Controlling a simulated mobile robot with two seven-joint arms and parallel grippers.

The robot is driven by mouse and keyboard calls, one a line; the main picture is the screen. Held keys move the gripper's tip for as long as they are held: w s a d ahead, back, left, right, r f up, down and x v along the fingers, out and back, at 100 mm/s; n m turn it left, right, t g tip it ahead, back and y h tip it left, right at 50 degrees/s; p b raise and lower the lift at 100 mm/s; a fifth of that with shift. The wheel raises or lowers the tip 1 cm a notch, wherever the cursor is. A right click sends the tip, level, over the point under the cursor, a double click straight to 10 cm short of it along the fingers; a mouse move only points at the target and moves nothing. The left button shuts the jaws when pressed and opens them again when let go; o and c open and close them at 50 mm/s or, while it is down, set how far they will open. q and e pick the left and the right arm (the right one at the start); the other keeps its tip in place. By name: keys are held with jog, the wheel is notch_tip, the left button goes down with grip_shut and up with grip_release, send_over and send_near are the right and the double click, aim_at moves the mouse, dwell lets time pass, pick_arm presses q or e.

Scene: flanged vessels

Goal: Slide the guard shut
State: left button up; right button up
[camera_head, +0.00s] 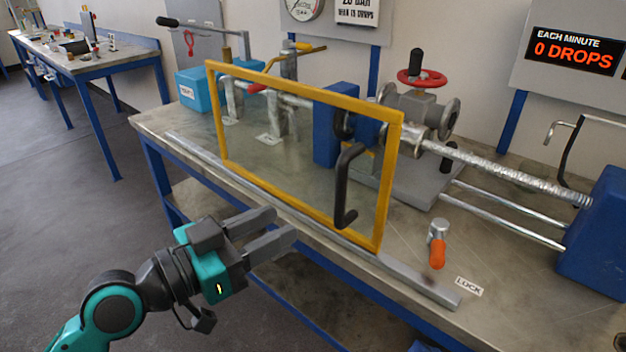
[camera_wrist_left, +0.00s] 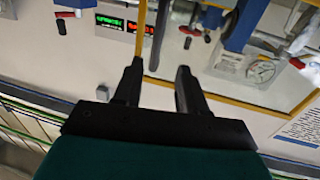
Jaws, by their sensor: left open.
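The guard (camera_head: 300,89) is a clear panel in a yellow frame, standing upright on a metal rail (camera_head: 420,279) along the bench's front edge. Its black handle (camera_head: 343,185) is on the right part of the panel, and the rail runs on bare to the right of the frame. My left gripper (camera_head: 286,225) is open and empty, in front of the bench, below and left of the handle and apart from it. In the left wrist view the open fingers (camera_wrist_left: 156,84) point toward the yellow frame (camera_wrist_left: 140,30). My right gripper is not in view.
Behind the guard stand a valve with a red handwheel (camera_head: 422,78), pipes and a blue block (camera_head: 337,125). An orange-handled latch (camera_head: 437,250) and a LOCK label (camera_head: 468,286) are near the rail's right end. Another bench (camera_head: 80,62) stands at the far left.

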aim_at(336, 194)
pick_arm(q)
jog(key=x, duration=0.3)
jog(key=p+x, duration=0.1)
jog(key=x, duration=0.3)
jog(key=r+p+x, duration=0.1)
jog(key=x, duration=0.3)
jog(key=shift+d, duration=0.35)
jog(key=shift+w+d+f, duration=0.1)
jog(key=shift+w+d, duration=0.3)
jog(key=shift+d, duration=0.1)
jog(key=shift+c, duration=0.3)
grip_shut()
